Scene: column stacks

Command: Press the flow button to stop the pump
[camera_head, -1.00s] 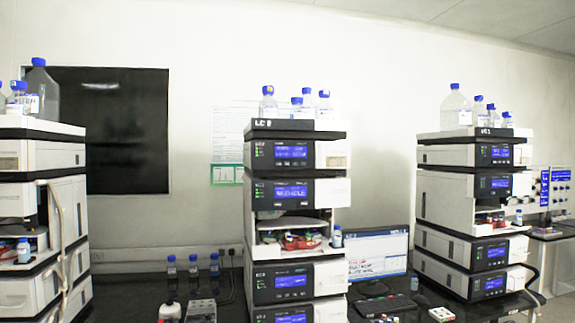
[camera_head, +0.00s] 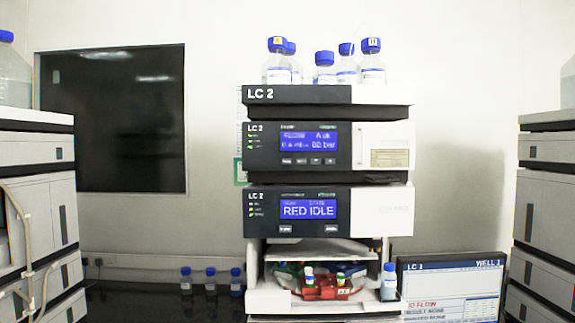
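The LC 2 stack (camera_head: 330,95) stands in the middle of the head view. Its upper module (camera_head: 268,146) has a lit blue display (camera_head: 308,141) with blurred text, seemingly a flow rate and a bar reading. A row of small buttons (camera_head: 308,161) runs along the bottom of that display. Their labels are too small to read, so I cannot tell which one is the flow button. The module below has a display (camera_head: 308,209) reading RED IDLE, with two buttons under it. Neither of my grippers shows in the view.
Several blue-capped bottles (camera_head: 324,68) stand on top of the stack. An open bay (camera_head: 318,282) below holds a red rack with vials, a small bottle (camera_head: 389,282) beside it. A monitor (camera_head: 452,288) stands at right. Other stacks flank at left (camera_head: 35,150) and right (camera_head: 545,155).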

